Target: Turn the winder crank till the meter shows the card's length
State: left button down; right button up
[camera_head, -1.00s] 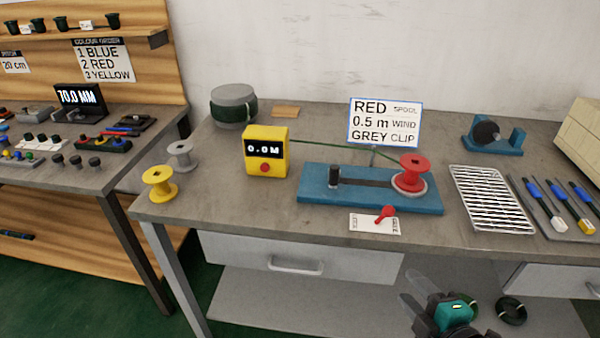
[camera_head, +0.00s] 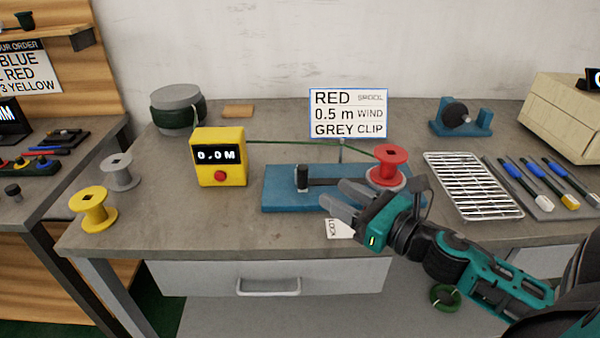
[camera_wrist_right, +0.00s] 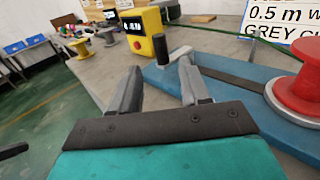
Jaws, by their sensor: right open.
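The winder has a blue base (camera_head: 280,190), a dark arm and an upright black crank handle (camera_head: 302,178) at its left end. A red spool (camera_head: 388,165) sits at its right end. The yellow meter (camera_head: 218,165) reads 0.0 M, and a green cord runs from it to the spool. The card (camera_head: 347,114) reads RED spool, 0.5 m wind, GREY clip. My right gripper (camera_head: 340,196) is open and empty at the base's front edge, right of and nearer than the handle. In the wrist view the handle (camera_wrist_right: 161,47) stands beyond the fingertips. My left gripper is out of view.
A yellow spool (camera_head: 93,210) and a grey spool (camera_head: 118,172) stand at the left. A wire rack (camera_head: 470,185) and several blue-handled tools lie at the right. A white label (camera_head: 338,228) is partly hidden by my gripper. A cable drum (camera_head: 177,108) stands behind the meter.

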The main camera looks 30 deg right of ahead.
aim_at(307, 177)
jog(key=x, duration=1)
jog(key=shift+d, duration=0.1)
jog(key=shift+s, duration=0.1)
grip_shut()
dwell(0.4)
